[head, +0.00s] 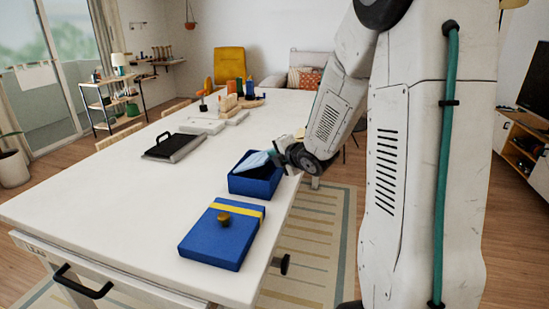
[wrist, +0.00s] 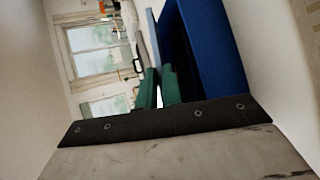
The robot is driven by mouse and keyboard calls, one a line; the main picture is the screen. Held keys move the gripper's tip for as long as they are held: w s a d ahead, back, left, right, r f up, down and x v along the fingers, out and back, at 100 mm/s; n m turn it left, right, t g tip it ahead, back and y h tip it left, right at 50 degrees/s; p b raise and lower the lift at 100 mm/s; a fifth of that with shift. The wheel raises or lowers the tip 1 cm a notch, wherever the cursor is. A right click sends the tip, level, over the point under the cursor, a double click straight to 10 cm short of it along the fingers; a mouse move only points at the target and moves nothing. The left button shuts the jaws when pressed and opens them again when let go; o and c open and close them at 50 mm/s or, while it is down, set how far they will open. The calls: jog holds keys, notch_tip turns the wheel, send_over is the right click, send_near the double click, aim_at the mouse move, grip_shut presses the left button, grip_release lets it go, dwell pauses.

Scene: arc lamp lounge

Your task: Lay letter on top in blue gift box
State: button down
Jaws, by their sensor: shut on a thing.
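The blue gift box (head: 262,188) stands open on the white table, near its right edge; its inside looks dark and mostly hidden. In the wrist view, a blue box wall (wrist: 212,45) is close beside my fingers. A thin pale-blue letter (head: 258,159) is at the box opening, tilted. It shows edge-on in the wrist view (wrist: 153,38). My gripper (head: 272,156) is shut on the letter at the box's far right rim; its green fingers (wrist: 158,84) show in the wrist view. I cannot tell whether the letter touches the box.
The blue lid (head: 213,246) with a yellow band and round knob lies in front of the box. A dark case with a handle (head: 174,147) lies to the left. White flat boxes (head: 202,126) and several coloured items stand farther back. The table's left front (head: 100,210) is clear.

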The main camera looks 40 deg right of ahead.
jog(key=shift+f, duration=0.3)
jog(key=shift+f, duration=0.1)
jog(key=shift+f, duration=0.4)
jog(key=c, duration=1.6)
grip_release()
jog(key=shift+o, duration=0.2)
